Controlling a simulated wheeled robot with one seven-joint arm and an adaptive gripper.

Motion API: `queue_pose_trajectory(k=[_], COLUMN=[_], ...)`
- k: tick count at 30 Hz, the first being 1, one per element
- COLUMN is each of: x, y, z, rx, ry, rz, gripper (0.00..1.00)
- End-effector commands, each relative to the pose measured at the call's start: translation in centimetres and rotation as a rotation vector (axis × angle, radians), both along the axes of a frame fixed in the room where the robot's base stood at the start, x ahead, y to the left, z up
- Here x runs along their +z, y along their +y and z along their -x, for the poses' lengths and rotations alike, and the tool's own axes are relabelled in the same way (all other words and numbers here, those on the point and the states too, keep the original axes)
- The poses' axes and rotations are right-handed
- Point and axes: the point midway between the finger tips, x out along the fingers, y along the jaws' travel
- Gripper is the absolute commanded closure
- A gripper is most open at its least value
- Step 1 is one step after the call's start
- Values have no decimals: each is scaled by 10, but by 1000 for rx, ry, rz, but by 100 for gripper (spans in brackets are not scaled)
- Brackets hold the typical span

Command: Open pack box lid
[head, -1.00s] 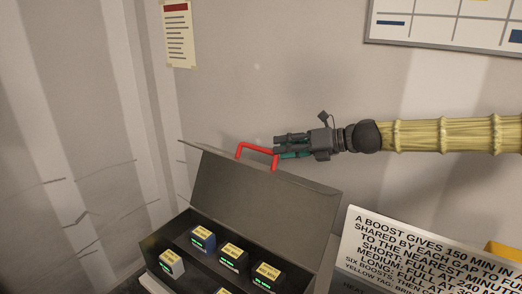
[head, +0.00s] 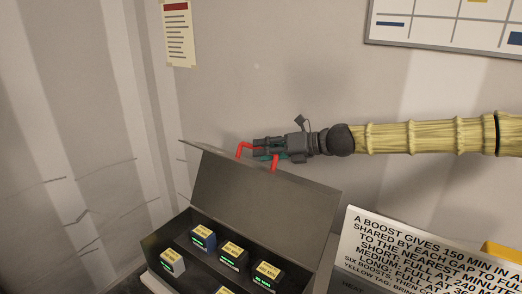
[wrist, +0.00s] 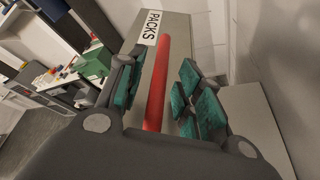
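The pack box (head: 157,238) is a dark grey case with its lid (head: 262,195) raised and leaning back, so its inside shows. A red handle (head: 240,151) stands at the lid's top edge. My gripper (head: 262,149) is at this handle, coming from the right. In the wrist view, the red handle bar (wrist: 158,85) runs between the teal finger pads of my gripper (wrist: 160,95). Gaps show on both sides of the bar, so the fingers look open around it. A "PACKS" label (wrist: 152,28) is on the lid beyond.
Several small packs with yellow labels (head: 233,250) sit in the box. A white text sign (head: 405,250) stands to the right, with a yellow object (head: 503,250) behind it. The wall rises close behind the lid.

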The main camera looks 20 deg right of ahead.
Motion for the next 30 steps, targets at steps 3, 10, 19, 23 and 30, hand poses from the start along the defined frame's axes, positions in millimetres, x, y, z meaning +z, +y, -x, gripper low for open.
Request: queue_pose_trajectory(k=[3, 10, 19, 23, 30], x=[-2, -4, -4, -4, -4], y=[5, 9, 9, 9, 9], z=[-3, -6, -7, -7, -7], rx=[1, -1, 0, 0, 0], ry=[1, 2, 1, 1, 1], rz=[-1, -1, -1, -1, -1], gripper=[65, 65, 65, 88, 100])
